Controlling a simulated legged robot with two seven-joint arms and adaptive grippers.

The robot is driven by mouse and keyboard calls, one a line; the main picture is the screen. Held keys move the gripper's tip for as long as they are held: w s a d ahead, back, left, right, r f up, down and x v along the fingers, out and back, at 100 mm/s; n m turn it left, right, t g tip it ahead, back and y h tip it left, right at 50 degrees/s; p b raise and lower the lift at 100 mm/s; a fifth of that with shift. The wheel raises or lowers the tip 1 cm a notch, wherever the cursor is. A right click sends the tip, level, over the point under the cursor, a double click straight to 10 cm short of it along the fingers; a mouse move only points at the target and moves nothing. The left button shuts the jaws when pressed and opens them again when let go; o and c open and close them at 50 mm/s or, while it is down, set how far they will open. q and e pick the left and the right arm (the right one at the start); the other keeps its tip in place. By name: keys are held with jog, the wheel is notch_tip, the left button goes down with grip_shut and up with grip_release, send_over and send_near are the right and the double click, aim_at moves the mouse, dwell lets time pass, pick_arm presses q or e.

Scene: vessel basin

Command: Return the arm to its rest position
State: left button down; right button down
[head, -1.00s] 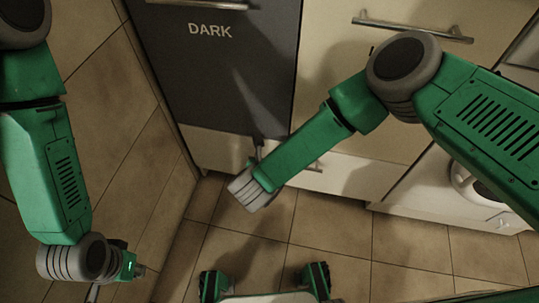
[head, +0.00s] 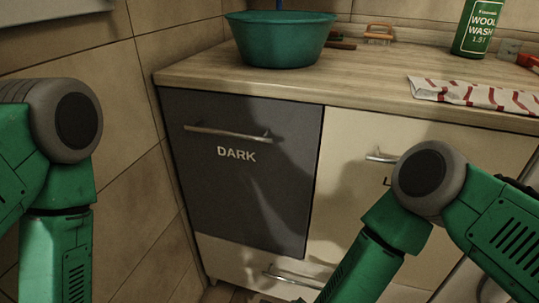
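My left arm (head: 62,160) hangs down along the left side of the head view, beside the tiled wall. Its gripper is below the picture edge. My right arm (head: 425,195) comes in from the right, and its forearm slopes down and to the left in front of the white cabinet front (head: 360,160). Its gripper is out of the picture too. Neither arm visibly touches the cabinets or the worktop.
A teal basin (head: 280,42) stands on the wooden worktop (head: 200,72) at the back. A grey drawer front marked DARK (head: 235,180) is shut below it. A striped cloth (head: 470,95), a green WOOL WASH bottle (head: 474,28) and a brush (head: 379,34) lie or stand to the right.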

jog(key=s+d+r+n+g, duration=0.3)
jog(key=s+d+n+g, duration=0.4)
jog(key=s+d+n, duration=1.55)
notch_tip(320, 180, up, 13)
jog(key=w+n+p, duration=0.2)
jog(key=n+p, duration=0.2)
jog(key=p, duration=0.9)
jog(key=shift+w+a+g, duration=0.15)
jog(key=shift+w+g, duration=0.05)
jog(key=shift+g, duration=0.2)
jog(key=shift+r, duration=0.1)
